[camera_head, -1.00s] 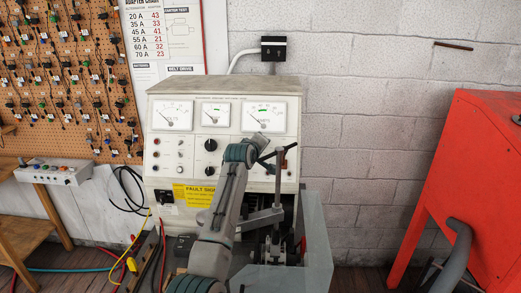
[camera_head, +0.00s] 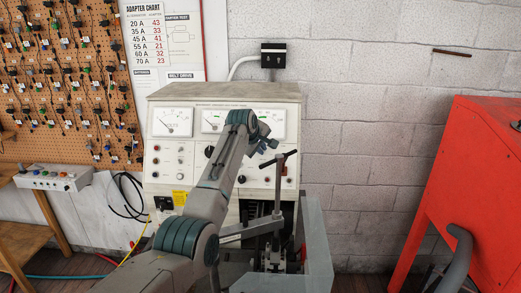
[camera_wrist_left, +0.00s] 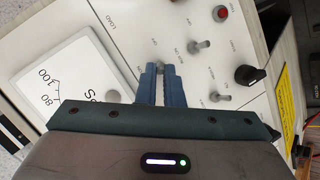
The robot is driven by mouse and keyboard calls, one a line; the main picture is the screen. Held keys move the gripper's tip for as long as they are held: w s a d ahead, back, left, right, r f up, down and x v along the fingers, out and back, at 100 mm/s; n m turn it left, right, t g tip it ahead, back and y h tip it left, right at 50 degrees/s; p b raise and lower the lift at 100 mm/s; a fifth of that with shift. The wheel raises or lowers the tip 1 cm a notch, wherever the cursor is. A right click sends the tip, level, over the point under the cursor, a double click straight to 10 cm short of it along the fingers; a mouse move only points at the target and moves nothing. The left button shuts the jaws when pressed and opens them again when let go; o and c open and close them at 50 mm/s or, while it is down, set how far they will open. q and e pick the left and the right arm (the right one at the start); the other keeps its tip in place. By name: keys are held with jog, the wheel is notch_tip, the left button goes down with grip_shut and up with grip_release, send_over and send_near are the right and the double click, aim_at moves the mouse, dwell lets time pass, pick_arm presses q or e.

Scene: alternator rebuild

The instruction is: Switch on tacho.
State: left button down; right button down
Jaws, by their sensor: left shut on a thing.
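The test bench (camera_head: 160,98) has a cream panel with dials, knobs and small switches. My left gripper (camera_head: 270,143) is in front of the right part of this panel, below the right dial. In the left wrist view its blue fingers (camera_wrist_left: 159,72) are closed together at the panel on a small toggle switch (camera_wrist_left: 164,67), mostly hidden between the fingertips. An "OFF" label is beside it. Two other toggle switches stand to the right, one upper (camera_wrist_left: 200,46) and one lower (camera_wrist_left: 222,98). I cannot read a tacho label. My right gripper is not in view.
A T-shaped handle (camera_head: 279,160) on a post stands close to the left gripper. A black knob (camera_wrist_left: 247,74) and red button (camera_wrist_left: 222,13) are on the panel. A red cabinet (camera_head: 480,180) stands at right.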

pick_arm(q)
jog(key=shift+f, duration=0.1)
jog(key=c, duration=1.6)
grip_release()
jog(key=shift+o, duration=0.2)
jog(key=shift+s+r+b, duration=0.25)
jog(key=shift+b, duration=0.1)
jog(key=b+v, duration=0.5)
jog(key=v, duration=0.5)
jog(key=shift+w+a, duration=0.1)
